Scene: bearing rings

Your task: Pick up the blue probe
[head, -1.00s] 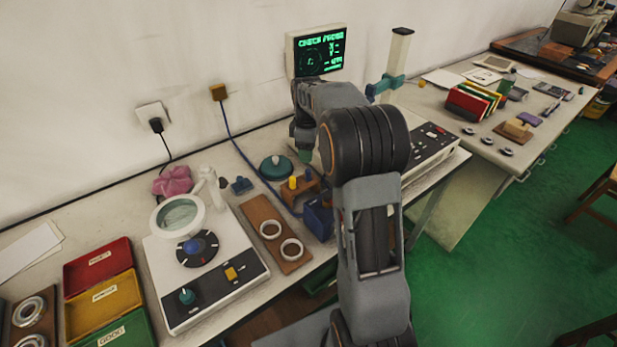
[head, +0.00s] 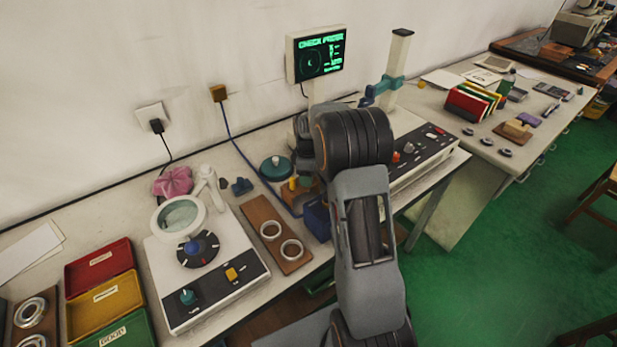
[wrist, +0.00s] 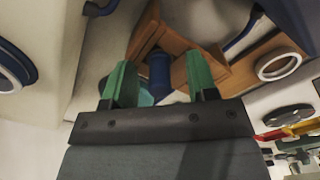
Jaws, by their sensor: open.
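In the wrist view a dark blue cylinder, which looks like the blue probe (wrist: 159,72), stands at a wooden stand (wrist: 190,22). My gripper (wrist: 158,85) is open, with one green fingertip on each side of the blue cylinder. I cannot tell whether the fingers touch it. In the head view my arm hides the gripper and the blue probe.
A blue box (head: 317,218) stands in front of the stand. A wooden board (head: 262,214) with two metal rings lies to its left, and a teal round item (head: 276,168) behind. A control unit (head: 425,150) is right of my arm. The monitor (head: 319,53) reads "CHECK PROBE".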

